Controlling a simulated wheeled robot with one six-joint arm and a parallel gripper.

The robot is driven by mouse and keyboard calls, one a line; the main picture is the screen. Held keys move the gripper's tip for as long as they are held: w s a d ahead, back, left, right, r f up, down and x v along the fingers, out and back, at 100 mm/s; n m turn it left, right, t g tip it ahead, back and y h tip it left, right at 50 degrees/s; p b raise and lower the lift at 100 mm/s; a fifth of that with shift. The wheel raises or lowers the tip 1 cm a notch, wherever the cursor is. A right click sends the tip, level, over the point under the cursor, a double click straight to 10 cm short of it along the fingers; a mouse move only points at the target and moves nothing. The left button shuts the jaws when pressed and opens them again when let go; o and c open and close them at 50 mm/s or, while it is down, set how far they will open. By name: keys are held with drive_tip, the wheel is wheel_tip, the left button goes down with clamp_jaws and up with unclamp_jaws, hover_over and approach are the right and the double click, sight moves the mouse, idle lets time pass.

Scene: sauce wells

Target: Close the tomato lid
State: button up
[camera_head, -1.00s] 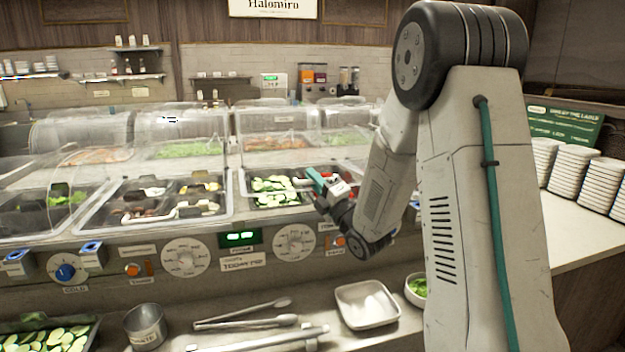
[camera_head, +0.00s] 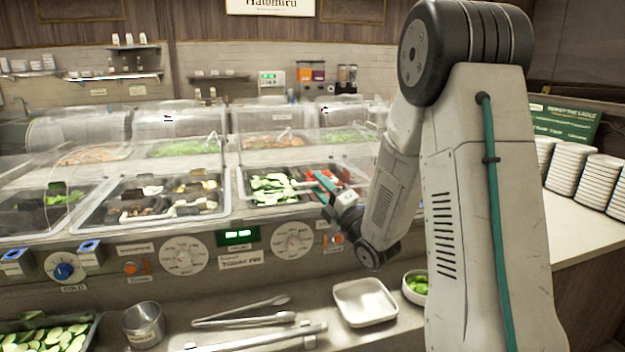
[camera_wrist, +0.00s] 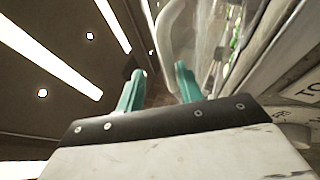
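Red pieces that look like tomato (camera_head: 309,176) sit in a well in the middle of the counter, partly hidden by my gripper. Clear hinged lids stand raised behind the wells; one clear lid (camera_head: 268,122) is behind the cucumber and red pieces. I cannot tell exactly which lid belongs to the tomato. My gripper (camera_head: 322,182) is beside the red pieces, with its teal fingers near the well. In the wrist view, its two teal fingers (camera_wrist: 160,75) are apart with nothing between them. A clear lid edge with a pale curved bar (camera_wrist: 166,30) lies beyond the fingertips.
Cucumber slices (camera_head: 271,190) lie left of the red pieces. The counter front carries dials (camera_head: 292,241) and a green display (camera_head: 237,236). On the lower shelf are tongs (camera_head: 243,318), a white tray (camera_head: 365,302) and a metal cup (camera_head: 143,325). Stacked plates (camera_head: 569,168) stand right.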

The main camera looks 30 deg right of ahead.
drive_tip(key=v, duration=0.4)
drive_tip(key=shift+s+d, duration=0.2)
drive_tip(key=shift+w, duration=0.1)
wheel_tip(320, 180, up, 3)
drive_tip(key=w+a+m+g+h, duration=0.2)
drive_tip(key=w+m+g+h, duration=0.1)
drive_tip(key=m+g, duration=0.15)
drive_tip(key=s+a+r+m+g+h, duration=0.2)
drive_tip(key=s+a+m+g+h, duration=0.15)
drive_tip(key=s+m+g, duration=0.5)
drive_tip(key=s+a+m+g+y, duration=0.1)
drive_tip(key=s+a+m+g, duration=0.1)
drive_tip(key=s+a+m, duration=0.5)
drive_tip(key=s+a+m+g+y, duration=0.2)
drive_tip(key=s, duration=0.9)
drive_tip(key=s+f+g, duration=0.4)
drive_tip(key=s, duration=0.3)
drive_tip(key=shift+s+f, duration=0.15)
drive_tip(key=shift+s, duration=0.25)
